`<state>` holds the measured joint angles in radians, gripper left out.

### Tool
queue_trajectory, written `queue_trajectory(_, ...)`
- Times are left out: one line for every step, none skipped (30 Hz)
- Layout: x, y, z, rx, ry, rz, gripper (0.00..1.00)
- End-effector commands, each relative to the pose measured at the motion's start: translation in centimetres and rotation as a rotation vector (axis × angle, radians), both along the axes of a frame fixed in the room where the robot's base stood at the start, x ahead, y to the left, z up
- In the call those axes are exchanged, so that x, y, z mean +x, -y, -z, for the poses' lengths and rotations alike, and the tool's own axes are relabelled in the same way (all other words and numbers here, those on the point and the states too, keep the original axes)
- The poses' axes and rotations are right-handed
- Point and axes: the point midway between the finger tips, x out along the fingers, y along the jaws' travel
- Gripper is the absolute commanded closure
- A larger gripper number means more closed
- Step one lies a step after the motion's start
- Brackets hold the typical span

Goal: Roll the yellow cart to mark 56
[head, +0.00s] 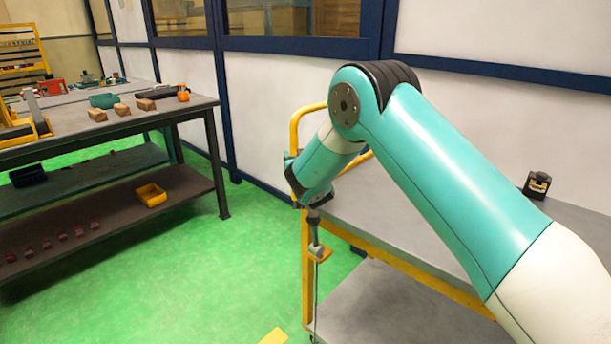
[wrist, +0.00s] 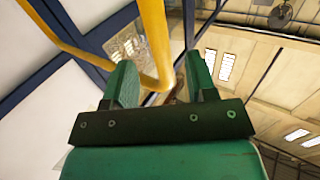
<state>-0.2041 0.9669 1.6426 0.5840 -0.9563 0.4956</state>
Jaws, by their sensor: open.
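The yellow cart has a yellow tube frame (head: 306,245), a grey top shelf (head: 440,215) and a grey lower shelf (head: 375,305). Its raised yellow handle (head: 296,130) stands at the left end, partly behind my arm. In the wrist view my gripper (wrist: 158,62) is open, with two green fingers apart. The bent yellow handle tube (wrist: 155,40) shows at and between the fingers; I cannot tell whether they touch it. In the head view the fingers are mostly hidden by my wrist. No number 56 is readable; a yellow patch (head: 274,337) lies on the floor at the bottom edge.
A dark workbench (head: 190,104) with wooden blocks, a green bowl and a lower shelf holding a yellow bin (head: 152,195) stands at left. Green floor (head: 235,265) is clear between bench and cart. A blue-framed wall runs behind. A small black device (head: 537,185) sits on the cart top.

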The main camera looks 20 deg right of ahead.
Motion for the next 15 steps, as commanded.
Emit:
queue_trajectory(-1.2,-0.3,0.3,-0.003,-0.002,-0.003,0.48)
queue_trajectory(-2.0,-0.4,0.4,-0.003,-0.002,-0.003,0.48)
queue_trajectory(-2.9,-0.5,0.4,-0.003,-0.002,-0.003,0.48)
queue_trajectory(-3.6,-0.6,0.4,-0.003,-0.002,-0.004,0.48)
queue_trajectory(-4.2,-0.7,0.4,-0.003,-0.001,-0.004,0.48)
queue_trajectory(-5.0,-0.8,0.5,-0.003,-0.001,-0.004,0.48)
queue_trajectory(-5.6,-0.9,0.5,-0.002,-0.001,-0.004,0.48)
queue_trajectory(-6.1,-0.9,0.4,-0.002,-0.001,-0.004,0.48)
queue_trajectory(-6.8,-1.0,0.5,-0.002,-0.001,-0.004,0.48)
queue_trajectory(-7.2,-1.0,0.5,-0.001,-0.001,-0.004,0.48)
queue_trajectory(-7.6,-1.1,0.4,-0.001,-0.001,-0.003,0.48)
queue_trajectory(-8.1,-1.1,0.4,-0.001,-0.001,-0.003,0.48)
queue_trajectory(-8.3,-1.1,0.3,0.0,-0.001,-0.002,0.48)
queue_trajectory(-8.6,-1.1,0.2,0.0,0.0,-0.003,0.48)
queue_trajectory(-8.8,-1.2,0.2,0.0,0.0,-0.002,0.48)
